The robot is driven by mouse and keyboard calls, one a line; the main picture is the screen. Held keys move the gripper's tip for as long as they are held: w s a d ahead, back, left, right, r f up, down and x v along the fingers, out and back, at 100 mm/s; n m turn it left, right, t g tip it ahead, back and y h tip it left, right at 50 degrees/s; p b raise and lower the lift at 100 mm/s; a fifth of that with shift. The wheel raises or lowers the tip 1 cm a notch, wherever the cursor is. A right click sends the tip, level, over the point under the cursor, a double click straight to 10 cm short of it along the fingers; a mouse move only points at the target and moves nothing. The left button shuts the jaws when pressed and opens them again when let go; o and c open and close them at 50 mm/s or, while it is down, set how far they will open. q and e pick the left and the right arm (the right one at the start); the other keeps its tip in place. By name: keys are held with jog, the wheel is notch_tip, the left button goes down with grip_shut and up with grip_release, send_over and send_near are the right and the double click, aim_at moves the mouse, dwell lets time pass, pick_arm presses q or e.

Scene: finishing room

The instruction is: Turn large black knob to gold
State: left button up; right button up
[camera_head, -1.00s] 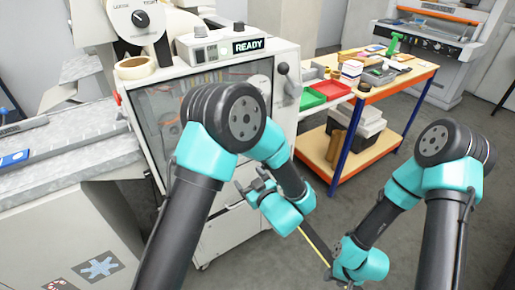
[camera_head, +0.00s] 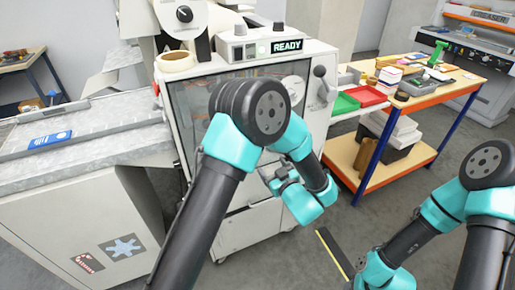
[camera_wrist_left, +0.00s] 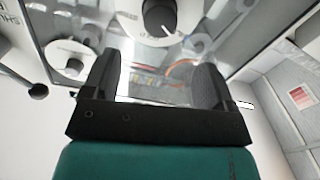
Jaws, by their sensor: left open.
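A round black knob (camera_head: 184,14) with a white pointer mark sits on the pale dial panel at the top of the machine, cut close by the upper edge. It also shows in the left wrist view (camera_wrist_left: 160,17), beyond my fingers, with its white pointer toward the lower right. No gold mark is readable. My left gripper (camera_head: 272,177) is open and empty in front of the machine's lower right part, well below the knob and apart from it. Its two dark fingers (camera_wrist_left: 158,78) stand apart in the wrist view. My right arm is at lower right; its fingers are not visible.
The machine has a clear door (camera_head: 190,110), a READY box (camera_head: 262,46), a tape roll (camera_head: 176,62) and a black-balled lever (camera_head: 320,73). A wooden bench (camera_head: 450,88) with red and green trays stands right. A grey conveyor bed (camera_head: 75,140) lies left. Floor between is open.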

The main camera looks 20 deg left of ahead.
pick_arm(q)
jog(key=x, duration=1.1)
jog(key=shift+w+a, duration=0.2)
jog(key=shift+a, duration=0.05)
jog(key=c, duration=0.9)
